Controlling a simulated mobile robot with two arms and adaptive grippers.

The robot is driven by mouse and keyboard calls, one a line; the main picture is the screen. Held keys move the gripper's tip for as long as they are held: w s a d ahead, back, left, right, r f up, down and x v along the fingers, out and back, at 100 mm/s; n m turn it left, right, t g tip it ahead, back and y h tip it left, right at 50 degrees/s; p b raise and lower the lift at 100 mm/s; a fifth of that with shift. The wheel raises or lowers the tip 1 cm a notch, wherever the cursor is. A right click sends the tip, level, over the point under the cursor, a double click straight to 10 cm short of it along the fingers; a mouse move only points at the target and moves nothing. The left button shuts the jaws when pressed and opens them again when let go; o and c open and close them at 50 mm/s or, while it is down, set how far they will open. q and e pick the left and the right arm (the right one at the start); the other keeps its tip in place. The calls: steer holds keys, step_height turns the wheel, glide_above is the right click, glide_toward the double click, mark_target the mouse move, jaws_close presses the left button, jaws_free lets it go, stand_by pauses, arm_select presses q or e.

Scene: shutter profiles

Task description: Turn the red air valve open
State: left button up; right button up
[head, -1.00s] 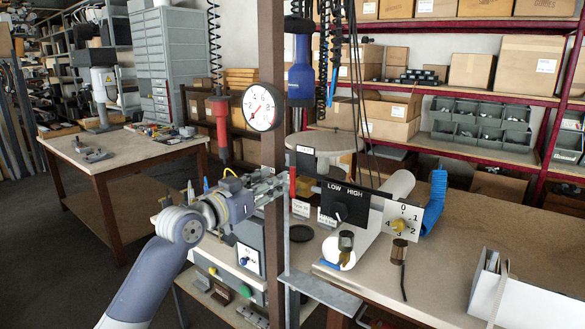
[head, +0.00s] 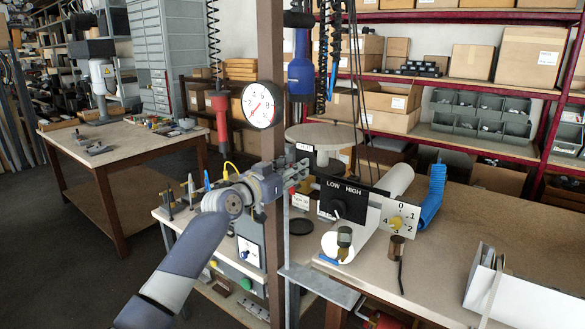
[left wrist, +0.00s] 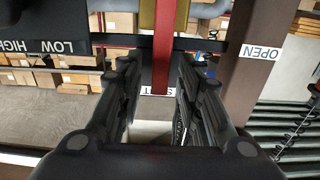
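The red valve lever (left wrist: 165,68) shows in the left wrist view as a straight bar below a brass-coloured part (left wrist: 165,14). Its end is by a white label (left wrist: 158,92), partly hidden by my gripper. A label reading OPEN (left wrist: 261,52) is on the brown post to the right. My left gripper (left wrist: 158,66) is open, with one finger on each side of the lever and a gap visible on both sides. In the head view my left gripper (head: 298,174) is at the brown post and largely hides the lever. My right gripper is not in view.
The brown post (head: 271,45) carries a round pressure gauge (head: 262,105). A black LOW/HIGH switch panel (head: 342,200) and a numbered dial plate (head: 399,217) stand right of the gripper. A red tool (head: 220,115) and a blue tool (head: 300,75) hang nearby.

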arm_select(q)
jaws_close()
steer(key=shift+w+a+f+n+b, duration=0.2)
steer(key=shift+w+a+n+b, duration=0.25)
steer(key=shift+n, duration=0.7)
steer(key=shift+w+a+f+n+b, duration=0.25)
steer(key=shift+a+n+b, duration=0.4)
steer(key=shift+n, duration=0.55)
steer(key=shift+w+a+f+n+b, duration=0.15)
steer(key=shift+w+a+n+b, duration=0.25)
steer(key=shift+n+b, duration=0.55)
steer(key=shift+n, duration=0.3)
